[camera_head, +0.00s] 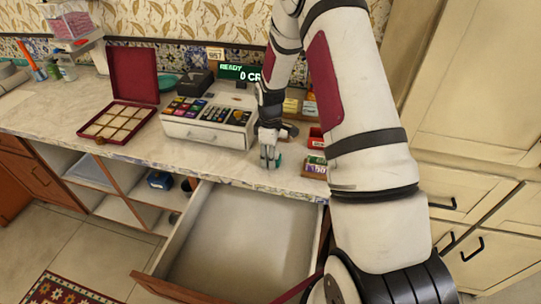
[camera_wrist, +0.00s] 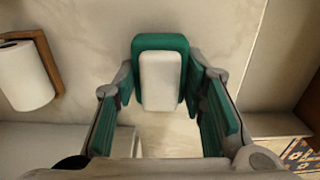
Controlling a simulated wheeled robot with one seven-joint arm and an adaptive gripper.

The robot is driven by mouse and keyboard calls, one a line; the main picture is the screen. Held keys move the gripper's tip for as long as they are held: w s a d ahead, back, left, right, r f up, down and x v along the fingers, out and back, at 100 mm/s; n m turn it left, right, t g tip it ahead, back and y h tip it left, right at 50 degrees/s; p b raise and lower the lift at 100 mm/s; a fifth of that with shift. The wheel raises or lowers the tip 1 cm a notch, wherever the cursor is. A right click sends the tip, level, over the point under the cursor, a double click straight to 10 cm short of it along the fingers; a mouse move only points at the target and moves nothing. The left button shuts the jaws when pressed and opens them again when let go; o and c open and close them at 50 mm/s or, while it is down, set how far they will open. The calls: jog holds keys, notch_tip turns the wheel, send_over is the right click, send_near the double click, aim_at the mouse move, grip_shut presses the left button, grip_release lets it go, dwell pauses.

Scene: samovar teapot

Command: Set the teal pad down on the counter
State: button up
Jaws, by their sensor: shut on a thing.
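The teal pad (camera_wrist: 182,42) shows in the wrist view between my fingertips, with a white block-like part on its near face. My gripper (camera_head: 269,160) is shut on it, one finger on each side. In the head view my gripper points down at the front edge of the marble counter (camera_head: 100,108), right of the cash register and above the open drawer's back. Only a small bit of teal shows by the fingers there. Whether the pad touches the counter cannot be told.
The cash register (camera_head: 208,128) stands left of my gripper, and small boxes (camera_head: 313,168) sit close on its right. An open, empty drawer (camera_head: 235,235) juts out below. An open red compartment box (camera_head: 117,122) lies farther left. A white roll (camera_wrist: 24,77) shows in the wrist view.

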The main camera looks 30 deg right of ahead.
jog(key=shift+f, duration=0.1)
jog(key=o, duration=1.1)
jog(key=shift+c, duration=0.2)
jog(key=s+a+r+m+t, duration=0.1)
jog(key=s+a+r, duration=0.1)
jog(key=r, duration=0.9)
jog(key=s+a+r+m, duration=0.1)
jog(key=s+a+r, duration=0.1)
jog(key=r, duration=0.9)
jog(key=s+a+r+m+t, duration=0.2)
jog(key=s+a+r, duration=0.3)
jog(key=s, duration=0.6)
jog(key=s+a+r+m+t, duration=0.2)
jog(key=s+a+r+m, duration=0.3)
jog(key=s, duration=0.6)
jog(key=v, duration=0.2)
jog(key=shift+r+b, duration=0.35)
jog(key=shift+b, duration=0.05)
